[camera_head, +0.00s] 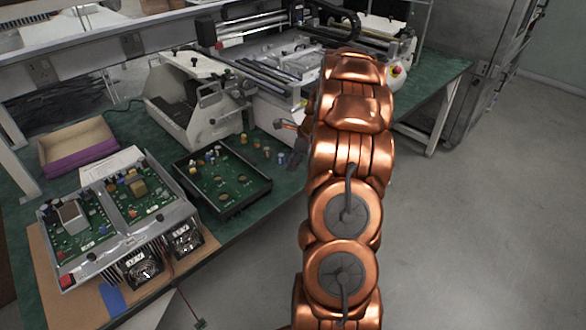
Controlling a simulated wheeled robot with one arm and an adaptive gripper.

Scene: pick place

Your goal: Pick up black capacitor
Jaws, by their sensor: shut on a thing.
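My gripper (296,159) is low over the green table, just right of several loose small capacitors (267,153). My copper arm hides part of it. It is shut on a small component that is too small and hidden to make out. I cannot tell whether that component touches the table. The loose capacitors stand between the black tray and my gripper, with light, yellowish and blue tops. I cannot pick out a black capacitor among them for certain.
A black-framed tray (238,208) holds a green circuit board with capacitors. Left of it is a metal-framed unit (96,263) with boards and fans. A purple-sided box (79,167) lies behind. A white machine (212,126) stands at the back. The floor at right is clear.

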